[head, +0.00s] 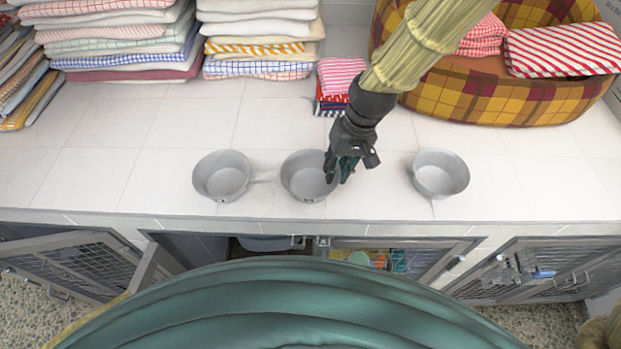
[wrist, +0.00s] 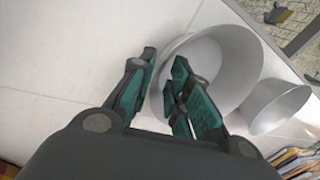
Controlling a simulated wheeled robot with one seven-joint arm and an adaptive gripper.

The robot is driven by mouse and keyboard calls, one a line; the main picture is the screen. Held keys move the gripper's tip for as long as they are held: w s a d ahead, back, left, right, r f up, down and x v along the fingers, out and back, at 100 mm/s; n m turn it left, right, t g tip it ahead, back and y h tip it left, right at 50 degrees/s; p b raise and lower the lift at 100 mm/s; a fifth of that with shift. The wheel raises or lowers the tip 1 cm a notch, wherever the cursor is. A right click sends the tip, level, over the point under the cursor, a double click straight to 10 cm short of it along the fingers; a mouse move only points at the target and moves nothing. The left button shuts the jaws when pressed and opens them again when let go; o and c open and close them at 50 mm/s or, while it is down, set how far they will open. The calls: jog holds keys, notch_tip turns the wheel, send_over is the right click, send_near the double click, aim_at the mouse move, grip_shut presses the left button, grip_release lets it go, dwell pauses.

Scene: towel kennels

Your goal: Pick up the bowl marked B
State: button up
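Three grey bowls stand in a row near the counter's front edge: a left bowl (head: 221,178), a middle bowl (head: 303,182) and a right bowl (head: 440,176). Small dark marks show low on the fronts of the left and middle bowls, too small to read, so I cannot tell which is B. My gripper (head: 338,171) is at the middle bowl's right rim. In the wrist view my gripper (wrist: 162,88) has its fingers apart, one over the inside of the middle bowl (wrist: 228,62) and one outside its rim. The left bowl also shows there (wrist: 277,106).
Folded towel stacks (head: 120,40) stand at the back left, with a small towel pile (head: 340,78) beside them. A plaid pet bed (head: 490,98) with striped towels is at the back right. The white tiled counter (head: 110,150) is clear at left. Wire-door kennels (head: 75,265) lie below.

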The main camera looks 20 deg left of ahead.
grip_shut()
jog(key=shift+r, duration=0.1)
